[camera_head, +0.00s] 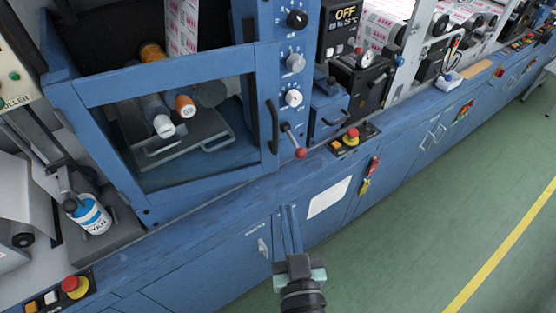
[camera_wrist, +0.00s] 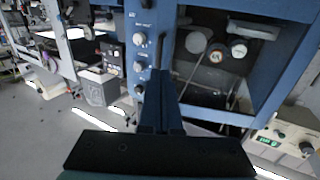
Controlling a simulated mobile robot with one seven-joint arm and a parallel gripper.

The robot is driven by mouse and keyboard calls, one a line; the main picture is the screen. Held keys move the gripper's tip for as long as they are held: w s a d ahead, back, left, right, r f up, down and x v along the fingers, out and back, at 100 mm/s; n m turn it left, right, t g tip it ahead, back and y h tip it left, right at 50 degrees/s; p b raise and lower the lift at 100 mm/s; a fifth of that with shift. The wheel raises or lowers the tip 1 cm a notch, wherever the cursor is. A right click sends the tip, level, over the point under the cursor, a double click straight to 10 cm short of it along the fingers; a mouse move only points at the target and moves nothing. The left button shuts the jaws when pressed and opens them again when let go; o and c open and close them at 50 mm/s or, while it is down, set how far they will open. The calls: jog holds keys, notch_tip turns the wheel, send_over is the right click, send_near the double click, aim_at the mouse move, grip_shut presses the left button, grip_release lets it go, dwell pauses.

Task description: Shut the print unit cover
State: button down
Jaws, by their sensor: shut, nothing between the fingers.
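The print unit cover (camera_head: 175,75) is a blue frame with a clear window on the left part of the blue machine. Dark space and rollers show above and through it. It looks angled out from the machine, but how far I cannot tell. Its black upright handle (camera_head: 273,126) is on the right edge; the handle also shows in the wrist view (camera_wrist: 160,50). My gripper (camera_head: 287,210) is shut and empty in front of the machine, below and apart from the handle. In the wrist view its fingers (camera_wrist: 160,103) point toward the machine.
A red-knobbed lever (camera_head: 299,152) juts out right of the handle, below a column of knobs (camera_head: 293,98). A button box (camera_head: 352,138) sits on the ledge. The green floor (camera_head: 430,215) is clear at right.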

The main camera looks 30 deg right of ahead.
aim_at(276, 151)
jog(key=p+x, duration=0.2)
jog(key=x, duration=1.1)
jog(key=shift+p, duration=0.4)
jog(key=shift+w+d, duration=0.1)
